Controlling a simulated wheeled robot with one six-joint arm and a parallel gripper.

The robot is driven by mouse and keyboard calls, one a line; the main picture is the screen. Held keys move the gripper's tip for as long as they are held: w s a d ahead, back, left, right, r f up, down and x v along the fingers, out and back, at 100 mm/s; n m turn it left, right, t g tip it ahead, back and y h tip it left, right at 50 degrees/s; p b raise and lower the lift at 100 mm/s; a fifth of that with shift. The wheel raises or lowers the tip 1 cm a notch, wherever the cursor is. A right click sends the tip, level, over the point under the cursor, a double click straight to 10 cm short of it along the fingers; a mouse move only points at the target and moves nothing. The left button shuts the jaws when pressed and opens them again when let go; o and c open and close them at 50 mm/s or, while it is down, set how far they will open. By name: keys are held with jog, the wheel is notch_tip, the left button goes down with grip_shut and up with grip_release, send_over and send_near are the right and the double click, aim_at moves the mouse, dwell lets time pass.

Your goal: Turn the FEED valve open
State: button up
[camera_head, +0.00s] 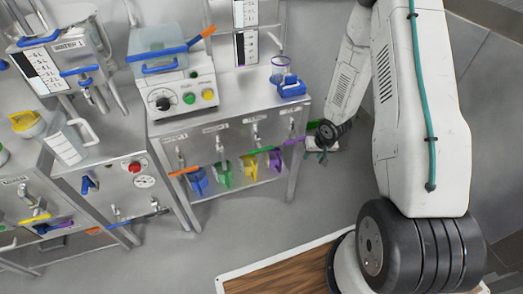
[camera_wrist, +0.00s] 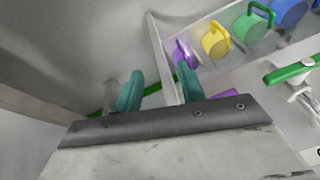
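A row of small valves with lever handles runs along the front of the steel bench (camera_head: 240,100). Their labels are too small to read, so I cannot tell which is FEED. An orange handle (camera_head: 184,171), a purple handle (camera_head: 293,140) and a green handle (camera_head: 314,125) show there. My gripper (camera_head: 320,153) is at the bench's right front corner, close to the green handle. In the wrist view its two teal fingers (camera_wrist: 158,88) stand apart. A thin green bar shows between and behind them; contact cannot be told. Another green handle (camera_wrist: 293,72) with a pale valve is at the right.
Free floor lies in front.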

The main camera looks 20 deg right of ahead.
notch_tip(320, 180, down, 3)
jog(key=w+a+t+y, duration=0.2)
jog(key=m+t+y, duration=0.6)
jog(key=t+y, duration=0.2)
jog(key=y, duration=0.2)
send_near(264, 151)
jog(key=x, duration=1.1)
jog(key=shift+a, duration=0.1)
grip_shut()
